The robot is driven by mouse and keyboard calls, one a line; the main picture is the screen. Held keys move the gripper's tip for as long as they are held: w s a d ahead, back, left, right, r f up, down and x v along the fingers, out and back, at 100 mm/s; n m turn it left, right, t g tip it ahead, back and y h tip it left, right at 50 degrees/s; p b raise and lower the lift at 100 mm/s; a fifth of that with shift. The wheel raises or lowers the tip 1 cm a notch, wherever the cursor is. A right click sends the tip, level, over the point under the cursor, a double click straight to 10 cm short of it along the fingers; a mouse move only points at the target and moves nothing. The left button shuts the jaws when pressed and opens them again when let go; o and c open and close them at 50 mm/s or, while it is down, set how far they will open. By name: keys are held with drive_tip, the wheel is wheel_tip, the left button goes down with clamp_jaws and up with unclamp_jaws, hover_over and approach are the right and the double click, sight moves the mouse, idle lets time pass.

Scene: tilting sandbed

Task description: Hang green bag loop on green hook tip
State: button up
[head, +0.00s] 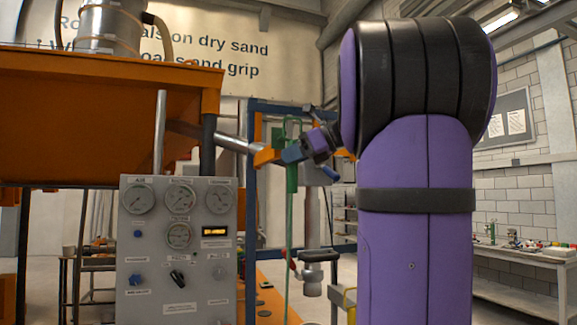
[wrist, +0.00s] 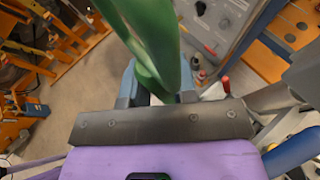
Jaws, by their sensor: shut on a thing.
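My gripper (head: 289,153) is at the middle of the head view, at the end of my purple arm. In the wrist view the fingers (wrist: 157,92) are closed around a green strap (wrist: 148,40), which I take to be the bag loop. The strap runs from between the fingers toward the top edge. In the head view, green parts show at the gripper: a thin frame above it, a green block (head: 292,179) below it and a thin green line running down. I cannot tell which of these belong to the bag or hook. The bag body and a hook tip are not clear.
A grey gauge panel (head: 178,250) stands left of the gripper, below an orange sandbed (head: 100,115). A blue post (head: 250,220) stands just left of the gripper. A grey pipe (head: 232,144) reaches toward it. My arm hides much of the right side.

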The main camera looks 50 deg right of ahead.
drive_tip(key=w+d+f, duration=0.1)
drive_tip(key=w+d, duration=0.4)
drive_tip(key=w, duration=0.3)
drive_tip(key=shift+f, duration=0.35)
idle(0.9)
idle(0.6)
drive_tip(key=o, duration=1)
drive_tip(key=shift+o, duration=0.2)
drive_tip(key=v, duration=1)
drive_tip(key=shift+s+d+r, duration=0.15)
drive_tip(key=shift+s+d, duration=0.05)
drive_tip(key=shift+s, duration=0.05)
